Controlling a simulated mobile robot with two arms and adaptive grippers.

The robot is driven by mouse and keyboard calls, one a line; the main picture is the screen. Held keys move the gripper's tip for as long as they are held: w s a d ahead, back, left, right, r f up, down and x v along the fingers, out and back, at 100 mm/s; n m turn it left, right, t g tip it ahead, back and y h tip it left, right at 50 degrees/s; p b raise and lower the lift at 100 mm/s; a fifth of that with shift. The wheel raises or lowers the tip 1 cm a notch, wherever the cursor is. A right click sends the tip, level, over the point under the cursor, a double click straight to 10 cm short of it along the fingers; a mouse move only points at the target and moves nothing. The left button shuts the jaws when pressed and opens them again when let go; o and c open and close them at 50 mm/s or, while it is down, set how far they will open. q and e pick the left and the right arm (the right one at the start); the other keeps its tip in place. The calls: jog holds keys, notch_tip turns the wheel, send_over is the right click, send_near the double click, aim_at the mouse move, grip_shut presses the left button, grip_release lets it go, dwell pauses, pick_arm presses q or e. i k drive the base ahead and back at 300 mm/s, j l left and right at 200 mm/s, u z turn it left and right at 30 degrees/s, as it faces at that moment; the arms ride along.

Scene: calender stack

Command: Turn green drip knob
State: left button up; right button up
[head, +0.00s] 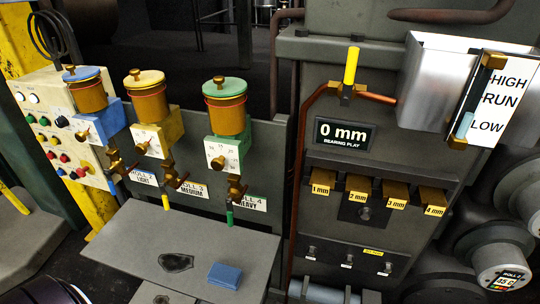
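The green oiler (225,105) is the rightmost of three brass drip oilers, with a green lid and a green block below its cup. On the block's front is a white dial face (232,153) with a round brass drip knob (218,163). The dial's small marks are too fine to read for certain. Below hangs a brass tap (236,188) with a green tube (229,217) under it, beside a label reading ROLL 4 HEAVY (250,202). Neither of my grippers can be made out in the view, and nothing touches the knob.
Yellow (147,90) and blue (87,95) oilers stand to the left. A grey shelf (135,240) below holds a folded blue cloth (225,273). Right are a display reading 0 mm (343,133), brass blocks (358,190) and a yellow-handled valve (351,68). Space before the green dial is clear.

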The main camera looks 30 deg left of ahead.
aim_at(218, 164)
jog(key=u, duration=1.25)
jog(key=i+j+z, duration=0.1)
jog(key=j+z, duration=0.15)
jog(key=j, duration=0.65)
